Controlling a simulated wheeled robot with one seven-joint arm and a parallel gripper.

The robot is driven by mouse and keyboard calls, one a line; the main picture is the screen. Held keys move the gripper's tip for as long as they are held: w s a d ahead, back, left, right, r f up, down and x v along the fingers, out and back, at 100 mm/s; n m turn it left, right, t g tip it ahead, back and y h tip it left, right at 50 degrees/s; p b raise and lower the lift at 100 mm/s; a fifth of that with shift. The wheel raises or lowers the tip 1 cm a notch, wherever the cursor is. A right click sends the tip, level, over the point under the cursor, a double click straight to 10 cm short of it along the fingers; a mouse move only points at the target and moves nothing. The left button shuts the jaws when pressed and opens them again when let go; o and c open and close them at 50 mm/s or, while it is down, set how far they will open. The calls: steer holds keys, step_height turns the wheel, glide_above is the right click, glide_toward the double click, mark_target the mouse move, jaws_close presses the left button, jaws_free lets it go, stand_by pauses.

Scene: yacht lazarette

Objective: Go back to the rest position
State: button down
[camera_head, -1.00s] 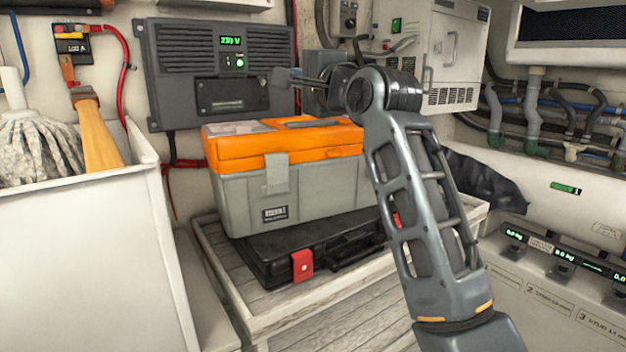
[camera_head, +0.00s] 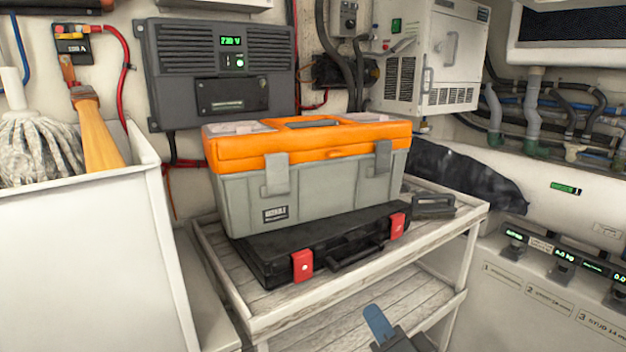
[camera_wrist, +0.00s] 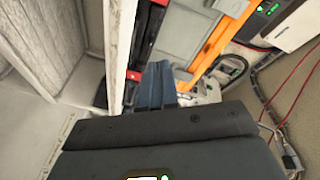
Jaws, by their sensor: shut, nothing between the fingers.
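My gripper (camera_wrist: 158,85) shows in the wrist view with its blue-grey fingers together and nothing between them. In the head view, the blue tip and dark body of my gripper (camera_head: 380,322) show at the bottom edge, in front of the wooden-topped rack. Most of my arm is out of the picture. The grey toolbox with an orange lid (camera_head: 325,190) sits on a black case (camera_head: 325,245) on the rack. The toolbox also shows tilted in the wrist view (camera_wrist: 185,25), beyond the fingers.
The rack (camera_head: 375,297) has white edges and a lower shelf. A white bin (camera_head: 90,260) with a mop (camera_head: 40,145) stands at left. A labelled counter with small displays (camera_head: 545,290) is at right. A grey wall unit (camera_head: 220,70) hangs behind.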

steer(key=s+d+f+n+h, duration=0.1)
steer(key=s+d+f, duration=0.2)
steer(key=s, duration=0.5)
steer(key=s+d+f+n+h, duration=0.1)
steer(key=s+d+f, duration=0.15)
steer(key=s, duration=0.45)
steer(key=s+d+f+n+h, duration=0.1)
steer(key=s+d+f+n, duration=0.15)
steer(key=s, duration=0.55)
steer(key=s+d+r+n+g, duration=0.1)
steer(key=s+r+n, duration=0.1)
steer(key=s, duration=0.7)
steer(key=s+d+r+n+g+h, duration=0.1)
steer(key=s+d+r+n, duration=0.1)
steer(key=s, duration=0.8)
steer(key=shift+d+r+h, duration=0.2)
steer(key=shift+r+h, duration=0.1)
steer(key=shift+r, duration=0.5)
steer(key=shift+n, duration=0.25)
